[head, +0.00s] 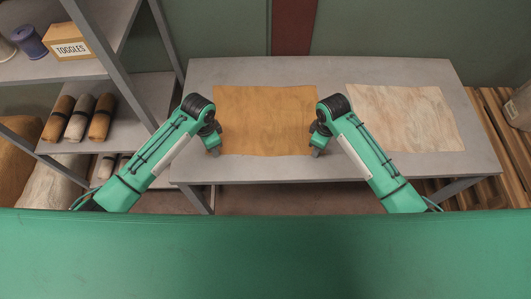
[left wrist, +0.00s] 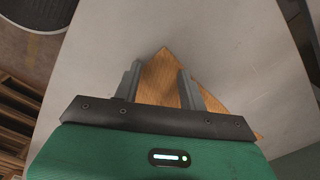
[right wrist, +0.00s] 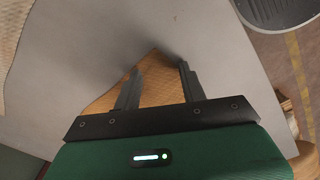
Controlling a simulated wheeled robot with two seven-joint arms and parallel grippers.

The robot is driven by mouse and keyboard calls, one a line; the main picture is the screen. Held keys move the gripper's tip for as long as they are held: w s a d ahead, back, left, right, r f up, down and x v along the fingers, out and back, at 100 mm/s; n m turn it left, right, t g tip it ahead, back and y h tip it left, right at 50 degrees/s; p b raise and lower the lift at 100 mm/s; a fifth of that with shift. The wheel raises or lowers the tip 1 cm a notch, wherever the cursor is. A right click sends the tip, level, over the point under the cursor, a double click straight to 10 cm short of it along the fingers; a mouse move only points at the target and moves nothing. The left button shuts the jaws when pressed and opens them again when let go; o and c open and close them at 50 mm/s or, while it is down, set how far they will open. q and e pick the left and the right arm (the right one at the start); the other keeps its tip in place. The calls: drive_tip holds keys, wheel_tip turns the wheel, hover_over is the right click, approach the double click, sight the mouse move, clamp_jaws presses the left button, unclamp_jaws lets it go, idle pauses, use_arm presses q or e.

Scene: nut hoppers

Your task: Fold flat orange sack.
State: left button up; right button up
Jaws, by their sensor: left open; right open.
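The orange sack (head: 265,118) lies flat and spread out on the grey table (head: 390,172). My left gripper (head: 214,152) is at its near left corner. In the left wrist view the left gripper (left wrist: 158,78) is open, with a corner of the orange sack (left wrist: 160,75) between and below its fingers. My right gripper (head: 316,152) is at the near right corner. In the right wrist view the right gripper (right wrist: 158,75) is open, with a sack corner (right wrist: 150,80) between and below its fingers. Whether the fingers touch the cloth I cannot tell.
A pale sack (head: 405,117) lies flat on the table to the right of the orange one. A shelf (head: 100,77) at the left holds rolled sacks (head: 77,117), a box marked TOGGLES (head: 72,45) and a blue spool (head: 30,42). The table's left end is bare.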

use_arm(q)
drive_tip(key=shift+f, duration=0.1)
use_arm(e)
drive_tip(key=shift+f, duration=0.15)
use_arm(q)
drive_tip(key=shift+f, duration=0.15)
use_arm(e)
drive_tip(key=shift+f, duration=0.1)
use_arm(q)
clamp_jaws()
use_arm(e)
clamp_jaws()
use_arm(q)
drive_tip(key=shift+r, duration=0.2)
use_arm(e)
drive_tip(key=shift+r, duration=0.2)
